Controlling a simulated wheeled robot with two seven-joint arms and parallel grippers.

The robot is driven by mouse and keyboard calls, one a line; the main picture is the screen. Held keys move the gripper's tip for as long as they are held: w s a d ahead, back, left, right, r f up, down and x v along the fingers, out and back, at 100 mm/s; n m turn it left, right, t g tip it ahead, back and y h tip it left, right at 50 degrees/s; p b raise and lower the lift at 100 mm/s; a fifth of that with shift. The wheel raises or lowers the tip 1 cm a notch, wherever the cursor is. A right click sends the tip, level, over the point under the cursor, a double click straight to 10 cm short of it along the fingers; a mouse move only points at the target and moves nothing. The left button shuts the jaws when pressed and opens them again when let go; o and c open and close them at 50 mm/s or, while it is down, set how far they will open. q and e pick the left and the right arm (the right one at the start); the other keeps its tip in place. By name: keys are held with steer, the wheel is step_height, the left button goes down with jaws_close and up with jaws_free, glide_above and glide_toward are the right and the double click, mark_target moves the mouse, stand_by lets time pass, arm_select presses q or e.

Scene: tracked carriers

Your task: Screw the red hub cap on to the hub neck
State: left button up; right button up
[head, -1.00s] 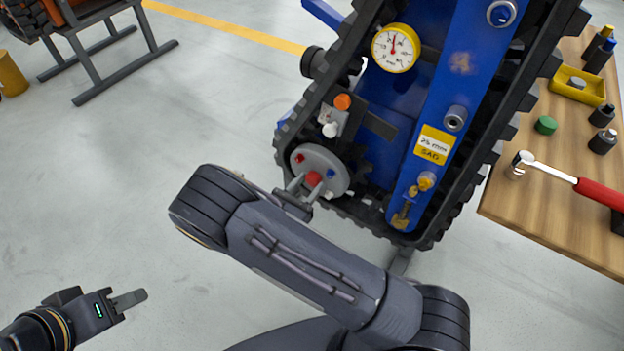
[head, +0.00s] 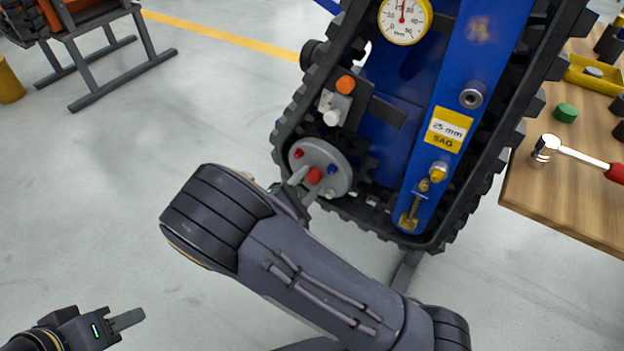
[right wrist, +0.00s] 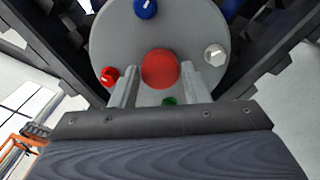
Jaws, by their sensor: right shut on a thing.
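The red hub cap (head: 313,176) is at the middle of the round grey hub disc (head: 339,171), low on the tracked carrier. In the right wrist view the cap (right wrist: 160,68) shows as a round red face between the fingertips of my right gripper (right wrist: 160,80). This gripper (head: 306,187) is shut on the cap, in front of the disc. The hub neck is hidden behind the cap, so I cannot tell how deep the cap sits. My left gripper (head: 127,319) is low at the left, away from the carrier; its finger gap does not show.
Small red (right wrist: 110,76), blue (right wrist: 146,8), white (right wrist: 215,55) and green (right wrist: 170,101) knobs surround the cap on the disc. Black track (head: 480,190) surrounds the hub area.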

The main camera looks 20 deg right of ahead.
steer(key=m+b, duration=0.2)
steer(key=b, duration=0.1)
steer(key=m+b, duration=0.5)
steer(key=m, duration=0.1)
steer(key=shift+f+b, duration=0.35)
steer(key=shift+b, duration=0.05)
steer(key=o, duration=0.6)
steer(key=shift+r, duration=0.45)
steer(key=shift+c, duration=0.2)
steer(key=o, duration=0.4)
steer(key=shift+p, duration=0.3)
steer(key=shift+o, duration=0.2)
